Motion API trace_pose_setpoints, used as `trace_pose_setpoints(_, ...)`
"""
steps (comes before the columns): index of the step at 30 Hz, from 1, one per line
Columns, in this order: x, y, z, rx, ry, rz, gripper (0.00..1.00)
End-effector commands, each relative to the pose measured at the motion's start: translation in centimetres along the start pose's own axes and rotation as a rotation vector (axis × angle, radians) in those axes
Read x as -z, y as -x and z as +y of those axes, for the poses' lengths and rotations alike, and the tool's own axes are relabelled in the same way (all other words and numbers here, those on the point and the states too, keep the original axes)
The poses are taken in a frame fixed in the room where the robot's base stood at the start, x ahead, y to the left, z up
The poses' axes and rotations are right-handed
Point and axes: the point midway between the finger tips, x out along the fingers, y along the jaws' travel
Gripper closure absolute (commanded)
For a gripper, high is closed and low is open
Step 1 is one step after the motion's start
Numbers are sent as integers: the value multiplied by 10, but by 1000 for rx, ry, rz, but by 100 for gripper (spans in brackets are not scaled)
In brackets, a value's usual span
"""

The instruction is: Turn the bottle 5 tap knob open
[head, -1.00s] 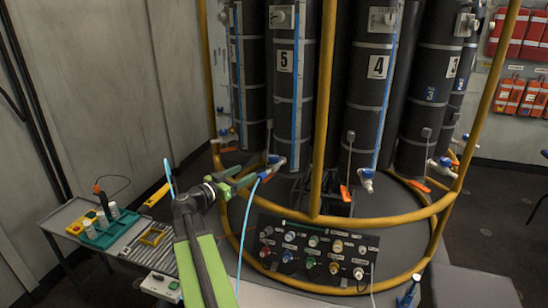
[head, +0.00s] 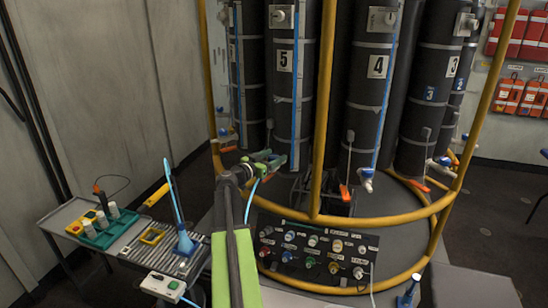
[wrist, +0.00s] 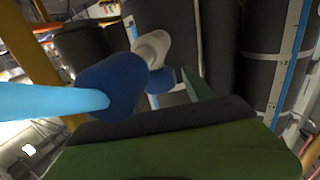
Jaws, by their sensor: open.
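Bottle 5 (head: 284,100) is a tall black cylinder with a white "5" label, left of centre in the head view. My gripper (head: 267,160), green and open, is at the foot of bottle 5 and covers most of its tap in the head view. In the wrist view the tap has a white body (wrist: 153,47) and a small blue part (wrist: 160,80), probably the knob. A larger blue fitting (wrist: 110,85) with a light-blue hose (wrist: 45,101) is in front. A green finger (wrist: 197,87) of my gripper is close to the small blue part. I cannot tell whether they touch.
A yellow frame (head: 322,110) rings the bottles, with an upright right of bottle 5. A panel of coloured knobs (head: 312,250) stands below. Bottle 4 (head: 375,100) is to the right. A cart (head: 115,250) at left holds a teal tray and a blue tool (head: 184,240).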

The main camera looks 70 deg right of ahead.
Motion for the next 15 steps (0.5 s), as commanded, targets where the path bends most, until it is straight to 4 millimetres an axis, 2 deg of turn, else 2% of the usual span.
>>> trace_pose_setpoints(9,0,-3,0,1,0,0,39)
trace_pose_setpoints(15,0,-3,0,1,0,0,65)
